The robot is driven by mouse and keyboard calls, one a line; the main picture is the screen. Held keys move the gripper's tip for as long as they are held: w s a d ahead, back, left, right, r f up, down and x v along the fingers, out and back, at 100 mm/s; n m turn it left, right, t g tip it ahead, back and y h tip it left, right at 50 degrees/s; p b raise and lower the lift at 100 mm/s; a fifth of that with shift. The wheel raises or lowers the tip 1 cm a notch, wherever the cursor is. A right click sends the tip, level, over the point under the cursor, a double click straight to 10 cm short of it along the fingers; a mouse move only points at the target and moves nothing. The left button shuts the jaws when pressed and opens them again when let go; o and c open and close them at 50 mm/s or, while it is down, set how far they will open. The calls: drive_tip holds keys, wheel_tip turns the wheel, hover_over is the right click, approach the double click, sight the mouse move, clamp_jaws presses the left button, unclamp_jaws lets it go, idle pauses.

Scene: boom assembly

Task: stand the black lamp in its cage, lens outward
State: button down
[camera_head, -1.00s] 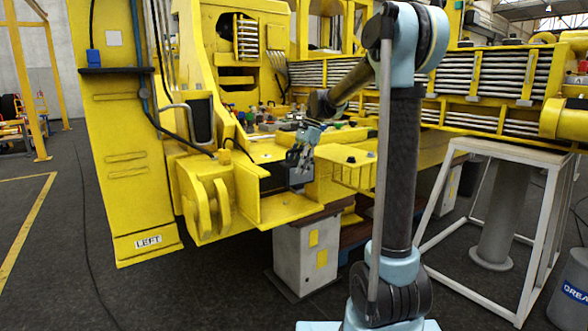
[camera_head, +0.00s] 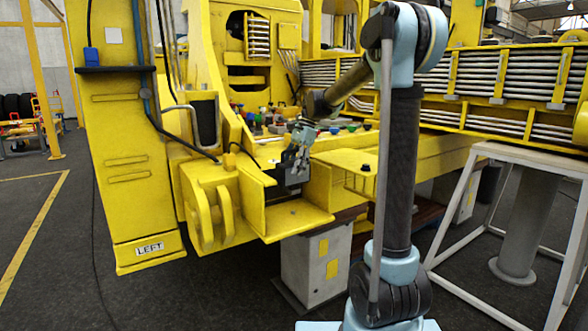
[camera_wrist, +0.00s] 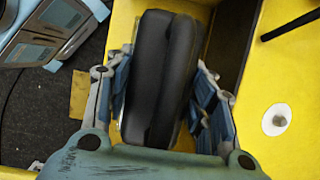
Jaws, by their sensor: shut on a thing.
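The black lamp (camera_wrist: 150,75) fills the space between my two fingers in the wrist view, a rounded dark body with a groove along it. My gripper (camera_wrist: 160,100) is shut on it, one finger on each side. In the head view my gripper (camera_head: 296,158) is at the yellow cage (camera_head: 298,220), a box-like bay with side walls and a floor plate. The lamp is low at the cage opening, mostly hidden by my fingers there. I cannot tell which way its lens faces or whether it touches the floor.
A yellow panel with a round white disc (camera_wrist: 276,119) lies right of the lamp in the wrist view. Small coloured items (camera_head: 268,120) stand on the deck behind the cage. Yellow lugs (camera_head: 206,205) are at left. A pale stand (camera_head: 490,152) is at right.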

sight(293, 188)
drive_tip(key=shift+s+f, duration=0.1)
drive_tip(key=shift+f, duration=2.8)
drive_tip(key=shift+s+f, duration=0.1)
drive_tip(key=shift+f, duration=1.45)
idle(1.0)
drive_tip(key=c, duration=0.6)
unclamp_jaws()
drive_tip(key=shift+c, duration=0.2)
drive_tip(key=v, duration=1.2)
